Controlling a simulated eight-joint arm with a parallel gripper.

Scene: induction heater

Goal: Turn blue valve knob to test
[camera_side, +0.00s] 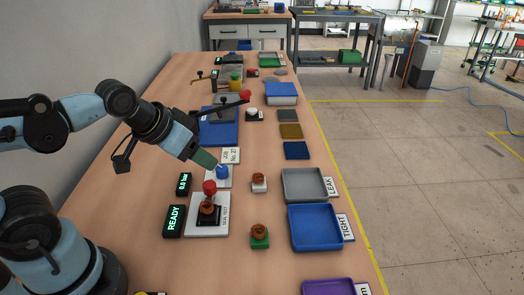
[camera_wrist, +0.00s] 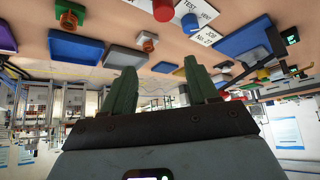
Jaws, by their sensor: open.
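The blue valve knob (camera_side: 222,172) stands on a small white plate on the bench in the side view. In the wrist view the blue knob (camera_wrist: 193,22) is near the top edge, beside printed lettering that includes "TEST". The knob's exact pointing direction is too small to tell. My gripper (camera_side: 212,163) has green fingers and is tilted down, just above and left of the knob in the side view. In the wrist view my gripper (camera_wrist: 162,82) is open, with nothing between its fingers. The knob lies outside the jaws; I see no clear contact.
Displays reading READY (camera_side: 174,220) and 0.0 bar (camera_side: 184,184) stand left. A "JOB No. 27" card (camera_side: 231,155) stands behind. Grey (camera_side: 325,196) and blue (camera_side: 337,240) trays lie right.

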